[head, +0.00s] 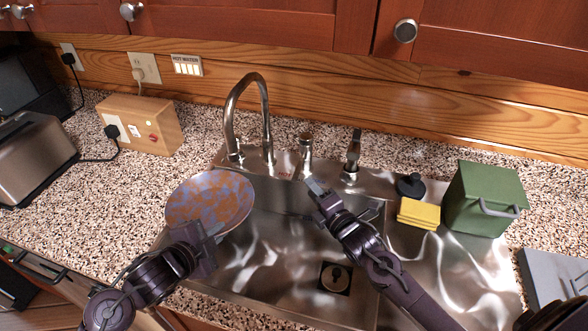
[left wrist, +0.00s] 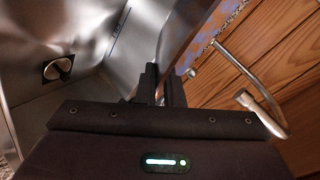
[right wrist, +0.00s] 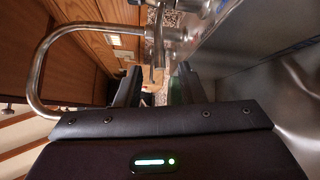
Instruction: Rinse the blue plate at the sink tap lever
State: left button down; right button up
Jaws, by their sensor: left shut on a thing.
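The blue plate (head: 210,198), with orange-brown patches, is held tilted over the sink's left rim. My left gripper (head: 208,240) is shut on its near edge; in the left wrist view the plate (left wrist: 186,32) rises from between the fingers (left wrist: 162,85). The curved metal tap (head: 265,110) stands behind the plate; no water stream shows at its spout. A short metal lever (head: 305,147) stands right of the tap. My right gripper (head: 317,190) is over the sink in front of it. In the right wrist view its fingers (right wrist: 155,92) are apart, with metal fittings (right wrist: 158,45) beyond; contact is unclear.
The steel sink (head: 255,275) has a dark drain (head: 335,278). Another fitting (head: 353,152) stands further right. Yellow sponges (head: 418,213), a black stopper (head: 410,185) and a green bin (head: 482,198) sit on the right. A wooden box (head: 145,123) and toaster (head: 35,155) stand left.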

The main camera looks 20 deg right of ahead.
aim_at(299, 166)
jog(key=w+a, duration=0.1)
jog(key=w, duration=0.9)
jog(key=shift+w+a+f, duration=0.2)
jog(key=shift+a+f, duration=0.05)
jog(key=shift+a, duration=0.15)
grip_shut()
